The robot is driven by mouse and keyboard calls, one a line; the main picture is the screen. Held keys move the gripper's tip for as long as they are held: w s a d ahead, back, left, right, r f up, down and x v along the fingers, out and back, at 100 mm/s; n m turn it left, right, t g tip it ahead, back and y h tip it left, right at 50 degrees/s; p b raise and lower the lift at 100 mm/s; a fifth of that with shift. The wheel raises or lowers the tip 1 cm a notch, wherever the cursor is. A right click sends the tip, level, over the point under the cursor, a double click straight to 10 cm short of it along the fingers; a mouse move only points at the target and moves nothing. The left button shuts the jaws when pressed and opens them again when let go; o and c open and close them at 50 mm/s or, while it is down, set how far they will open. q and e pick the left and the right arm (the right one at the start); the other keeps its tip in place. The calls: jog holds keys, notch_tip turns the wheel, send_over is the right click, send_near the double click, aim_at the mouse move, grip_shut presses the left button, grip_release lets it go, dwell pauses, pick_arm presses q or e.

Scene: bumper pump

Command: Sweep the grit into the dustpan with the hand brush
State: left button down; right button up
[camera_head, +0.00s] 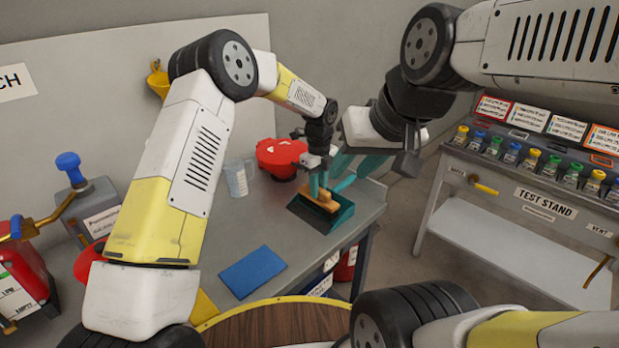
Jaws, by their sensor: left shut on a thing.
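The teal dustpan (343,217) lies tilted in view near the right edge of the grey workbench. My left gripper (319,186) is shut on the hand brush (318,203), which has an orange-brown body and is over the dustpan's dark tray. I cannot tell whether the bristles touch it. No grit can be made out.
A blue cloth (252,271) lies in front on the bench. A clear measuring cup (238,180) and a red container (281,156) stand behind, left of the dustpan. A red machine (25,280) is at far left. A test stand (545,205) with several bottles stands right, across a floor gap.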

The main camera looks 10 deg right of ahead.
pick_arm(q)
jog(key=shift+r, duration=0.1)
jog(key=shift+r, duration=2.85)
